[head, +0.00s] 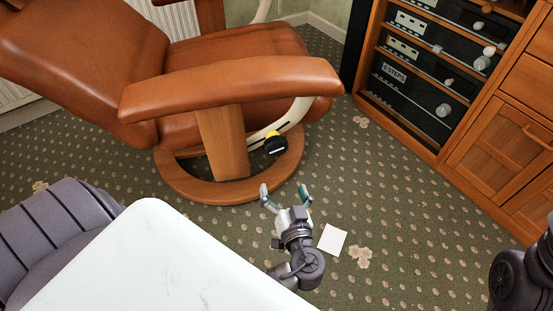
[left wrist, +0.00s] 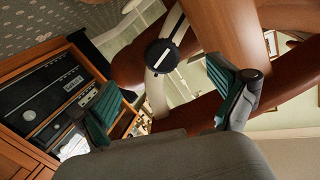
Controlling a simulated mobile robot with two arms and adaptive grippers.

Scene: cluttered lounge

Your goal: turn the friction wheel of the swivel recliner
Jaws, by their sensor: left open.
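The friction wheel (head: 276,145) is a black knob with a white line on its face and a yellow part behind it, on the cream curved frame under the armrest of the brown leather recliner (head: 230,87). My left gripper (head: 286,192) is open and empty, below and just in front of the wheel, apart from it. In the left wrist view the wheel (left wrist: 162,56) shows beyond and between the open green-padded fingers (left wrist: 170,95), with its white line slanted. A dark part of my right arm shows at the right edge of the head view; its gripper is out of view.
A wooden cabinet with audio units (head: 425,70) stands at the right. A white sheet (head: 332,240) lies on the patterned carpet. The recliner's round wooden base (head: 190,187) and wooden armrest post (head: 224,145) are close to the wheel. Carpet between chair and cabinet is clear.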

